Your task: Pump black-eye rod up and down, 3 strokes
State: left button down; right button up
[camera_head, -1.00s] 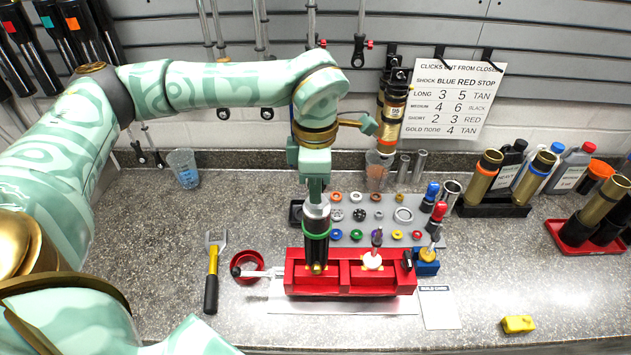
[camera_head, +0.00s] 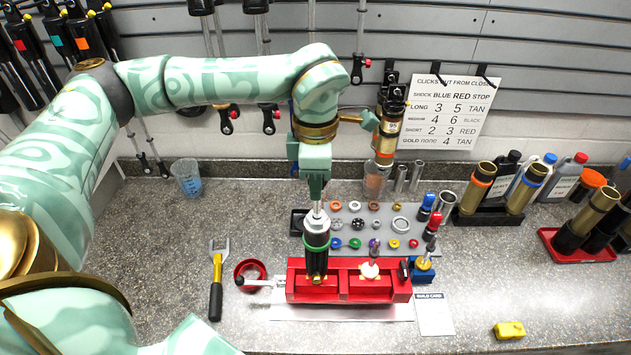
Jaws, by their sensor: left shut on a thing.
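My left gripper (camera_head: 316,190) points straight down above the red vise (camera_head: 375,288). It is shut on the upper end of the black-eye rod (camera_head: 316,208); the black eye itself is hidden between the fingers. The rod's bright shaft runs down into the black shock body (camera_head: 316,258), which has a green ring (camera_head: 316,241) near its top. The body stands upright in the left part of the vise. A length of bare shaft shows between fingers and body. My right gripper is not in view.
A grey parts mat (camera_head: 352,225) with coloured rings lies behind the vise. A gold shock (camera_head: 390,130) hangs behind my left wrist. The front right counter is mostly clear.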

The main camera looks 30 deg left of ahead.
aim_at(316, 203)
pick_arm(q)
jog(key=shift+r, duration=0.55)
jog(key=shift+f, duration=0.1)
jog(key=shift+f+b, duration=1.95)
jog(key=shift+f, duration=1.15)
jog(key=c, duration=1.3)
grip_release()
jog(key=shift+r, duration=0.1)
